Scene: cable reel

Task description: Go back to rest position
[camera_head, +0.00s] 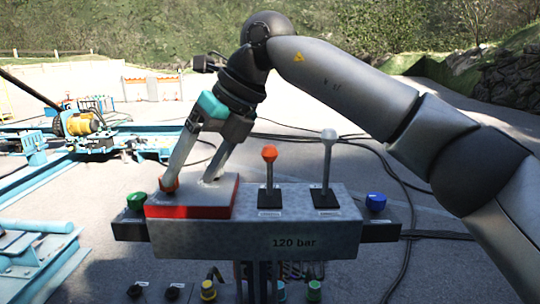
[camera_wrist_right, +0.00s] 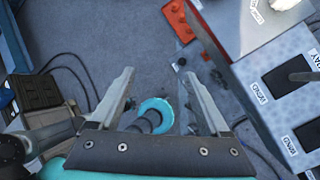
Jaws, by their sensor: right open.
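My right gripper (camera_head: 190,182) hangs down over the left end of the grey control box (camera_head: 330,236). Its two fingers are spread apart, and in the right wrist view the gap between the fingertips (camera_wrist_right: 159,75) is empty, with grey ground beyond. In the head view the fingertips overlap a red block with a grey top (camera_head: 192,211) and a small orange-red piece beside the left fingertip. I cannot tell whether they touch. My right arm arches in from the right. My left gripper is not in view.
Levers with an orange knob (camera_head: 269,154) and a white knob (camera_head: 328,135) stand on the box. A green knob (camera_head: 136,201) and a blue knob (camera_head: 376,201) flank it. Blue machinery (camera_head: 40,255) stands at left; black cables cross the ground.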

